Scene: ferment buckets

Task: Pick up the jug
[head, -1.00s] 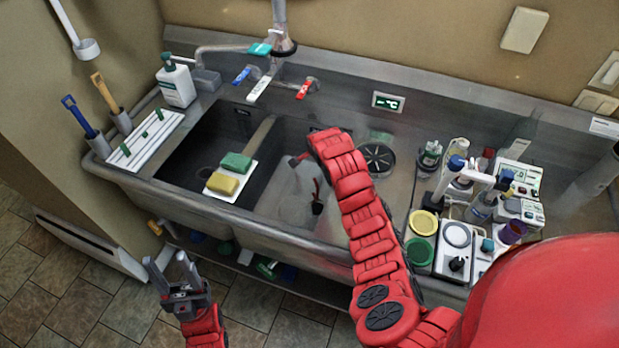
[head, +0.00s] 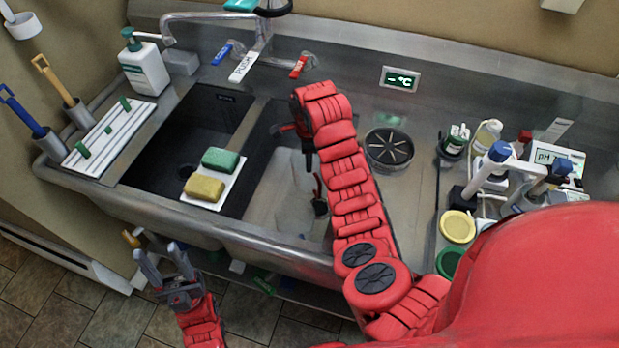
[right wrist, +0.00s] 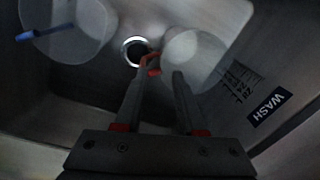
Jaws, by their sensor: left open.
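A pale translucent round vessel with dark scale marks, apparently the jug (right wrist: 198,52), is in the sink basin in the right wrist view. A red curved piece (right wrist: 152,63) shows at its left side, by my fingertips; I cannot tell if it is the handle. My right gripper (right wrist: 162,70) has its fingers apart, pointing into the basin, with nothing clearly between them. In the head view my right arm reaches down into the right basin, where pale shapes (head: 275,195) are hard to make out. My left gripper (head: 157,250) is open and empty, in front of the sink.
Another translucent vessel (right wrist: 66,28) with a blue piece lies left in the basin. The drain (right wrist: 134,50) is between them. A soap bottle (head: 143,65) and a pH meter (head: 558,158) stand on the counter.

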